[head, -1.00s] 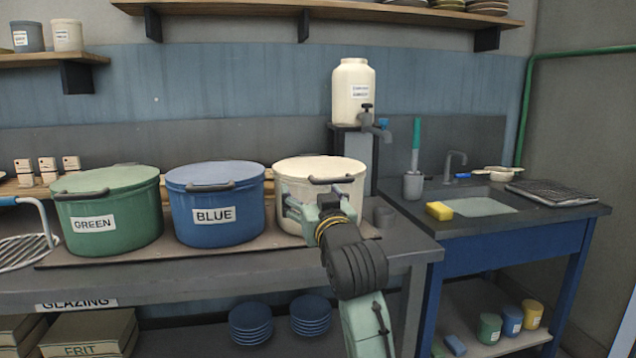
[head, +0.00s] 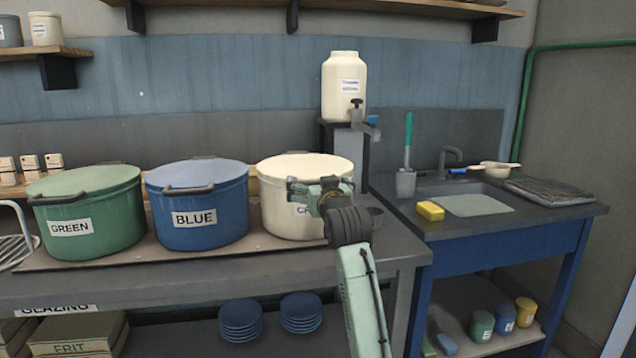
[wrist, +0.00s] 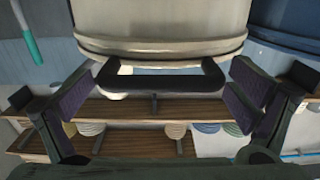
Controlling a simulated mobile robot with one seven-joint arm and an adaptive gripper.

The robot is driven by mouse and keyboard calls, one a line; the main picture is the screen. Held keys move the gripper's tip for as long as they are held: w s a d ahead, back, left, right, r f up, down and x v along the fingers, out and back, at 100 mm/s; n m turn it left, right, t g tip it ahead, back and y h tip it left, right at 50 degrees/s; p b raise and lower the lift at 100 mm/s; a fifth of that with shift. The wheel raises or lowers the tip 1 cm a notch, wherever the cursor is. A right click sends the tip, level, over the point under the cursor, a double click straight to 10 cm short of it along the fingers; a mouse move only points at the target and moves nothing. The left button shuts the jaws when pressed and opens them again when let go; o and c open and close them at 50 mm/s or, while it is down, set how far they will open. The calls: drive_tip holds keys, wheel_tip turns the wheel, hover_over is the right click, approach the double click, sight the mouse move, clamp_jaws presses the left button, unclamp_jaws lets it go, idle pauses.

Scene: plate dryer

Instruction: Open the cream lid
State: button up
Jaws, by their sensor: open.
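The cream pot (head: 275,215) stands at the right end of the row of pots, its cream lid (head: 305,166) sitting closed on it. My gripper (head: 306,190) is in front of the lid's front edge and hides its handle in the head view. In the wrist view, which looks upside down, the lid's rim (wrist: 160,45) fills the top. Its dark bar handle (wrist: 160,80) lies between the two fingers of my open gripper (wrist: 163,98), with a gap on each side. The fingers do not appear to touch it.
A blue pot (head: 195,225) stands close to the left, with a green pot (head: 90,225) beyond it. A cream dispenser (head: 343,85) with a tap (head: 370,125) stands behind to the right.

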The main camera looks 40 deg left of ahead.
drive_tip(key=shift+c, duration=0.6)
drive_tip(key=c, duration=1.2)
